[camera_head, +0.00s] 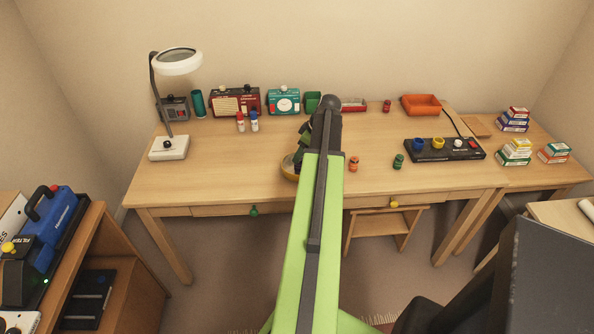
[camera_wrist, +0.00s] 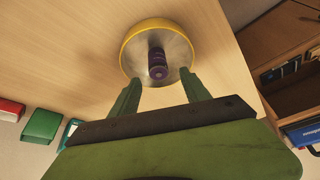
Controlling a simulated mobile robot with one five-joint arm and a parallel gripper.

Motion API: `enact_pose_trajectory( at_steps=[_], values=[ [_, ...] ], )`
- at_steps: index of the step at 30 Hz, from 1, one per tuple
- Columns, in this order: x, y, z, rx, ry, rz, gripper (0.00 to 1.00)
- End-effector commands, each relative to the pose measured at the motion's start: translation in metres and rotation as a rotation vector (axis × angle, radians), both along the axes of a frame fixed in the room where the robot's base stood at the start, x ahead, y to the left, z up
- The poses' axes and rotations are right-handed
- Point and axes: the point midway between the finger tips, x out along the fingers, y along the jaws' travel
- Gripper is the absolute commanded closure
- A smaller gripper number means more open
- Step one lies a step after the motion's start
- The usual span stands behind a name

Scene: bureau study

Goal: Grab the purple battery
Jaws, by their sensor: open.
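The purple battery (camera_wrist: 157,64) shows in the wrist view, in a round metal dish with a yellow rim (camera_wrist: 130,42). My gripper (camera_wrist: 160,77) is open, its two green fingers at the near edge of the dish, one on each side of the battery. Nothing is held between them. In the head view, the dish (camera_head: 288,170) is on the desk, mostly hidden behind my arm, and the battery cannot be seen there. My gripper (camera_head: 303,140) is also partly hidden by the arm in that view.
On the desk (camera_head: 220,165), an orange battery (camera_head: 353,163) and a green battery (camera_head: 398,161) stand right of my arm. A black panel (camera_head: 465,151) and an orange tray (camera_head: 423,104) are farther right. A magnifier lamp (camera_head: 168,148) stands at left; radios (camera_head: 235,101) line the back.

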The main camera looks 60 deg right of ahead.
Motion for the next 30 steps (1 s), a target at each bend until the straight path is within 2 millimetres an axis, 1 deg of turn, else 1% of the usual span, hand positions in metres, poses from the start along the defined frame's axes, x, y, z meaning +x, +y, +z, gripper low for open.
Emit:
enact_pose_trajectory(
  at_steps=[1, 6, 8, 14, 17, 27, 30],
  values=[
    [0.002, -0.001, -0.014, 0.0, 0.0, 0.001, 0.45],
    [0.012, -0.001, -0.043, 0.0, 0.0, 0.001, 0.45],
    [0.014, -0.001, -0.046, 0.0, 0.0, 0.001, 0.45],
    [0.014, -0.001, -0.042, -0.001, 0.0, 0.0, 0.45],
    [0.014, -0.001, -0.042, -0.001, 0.0, 0.0, 0.56],
    [0.014, -0.001, -0.042, 0.0, 0.0, -0.001, 1.0],
    [0.014, -0.001, -0.042, 0.0, 0.0, -0.001, 1.0]
  ],
)
